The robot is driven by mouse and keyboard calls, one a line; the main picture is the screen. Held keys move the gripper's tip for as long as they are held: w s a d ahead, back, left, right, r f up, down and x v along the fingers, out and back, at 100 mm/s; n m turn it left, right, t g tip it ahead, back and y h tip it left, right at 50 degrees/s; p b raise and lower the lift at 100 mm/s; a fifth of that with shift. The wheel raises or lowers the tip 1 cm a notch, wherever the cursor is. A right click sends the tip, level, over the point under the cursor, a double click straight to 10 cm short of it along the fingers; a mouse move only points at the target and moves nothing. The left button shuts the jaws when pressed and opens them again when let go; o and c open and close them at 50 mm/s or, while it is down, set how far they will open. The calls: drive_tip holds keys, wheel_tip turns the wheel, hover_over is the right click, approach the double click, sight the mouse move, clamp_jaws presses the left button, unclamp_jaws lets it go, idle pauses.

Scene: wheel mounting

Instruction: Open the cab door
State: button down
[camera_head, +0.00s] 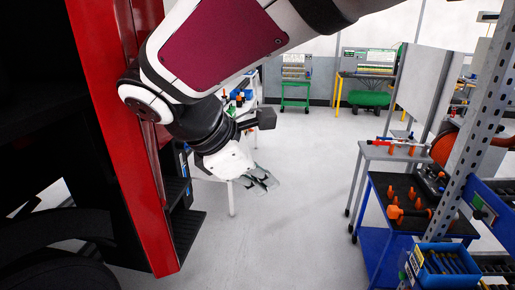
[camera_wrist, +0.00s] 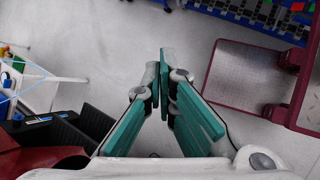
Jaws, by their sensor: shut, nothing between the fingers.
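The red cab door (camera_head: 120,140) stands as a tall, narrow panel at the left of the head view, with dark space to its left. Its handle cannot be made out, and my arm covers part of its right side. My gripper (camera_head: 265,182) is to the right of the panel, apart from it, pointing down over the open floor. In the wrist view my gripper (camera_wrist: 164,58) has its teal-padded fingers together with nothing between them. A piece of red bodywork (camera_wrist: 38,158) shows at the lower left there.
Black steps (camera_head: 182,190) are beside the red panel. A blue cart with tools (camera_head: 388,225) and a perforated metal post (camera_head: 475,120) stand at the right. A white table (camera_wrist: 40,82) and a maroon-framed platform (camera_wrist: 243,80) flank the fingers in the wrist view. The middle floor is clear.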

drive_tip(key=w+a+f+n+t+h, duration=0.1)
drive_tip(key=w+a+f+n, duration=0.15)
drive_tip(key=a, duration=0.35)
drive_tip(key=w+a+f+n+t, duration=0.1)
drive_tip(key=a+f+n, duration=0.3)
drive_tip(key=a, duration=0.3)
drive_tip(key=d+r+b+x, duration=0.2)
drive_tip(key=b+x, duration=0.3)
drive_tip(key=x, duration=0.7)
drive_tip(key=shift+w, duration=0.45)
drive_tip(key=shift+f, duration=0.15)
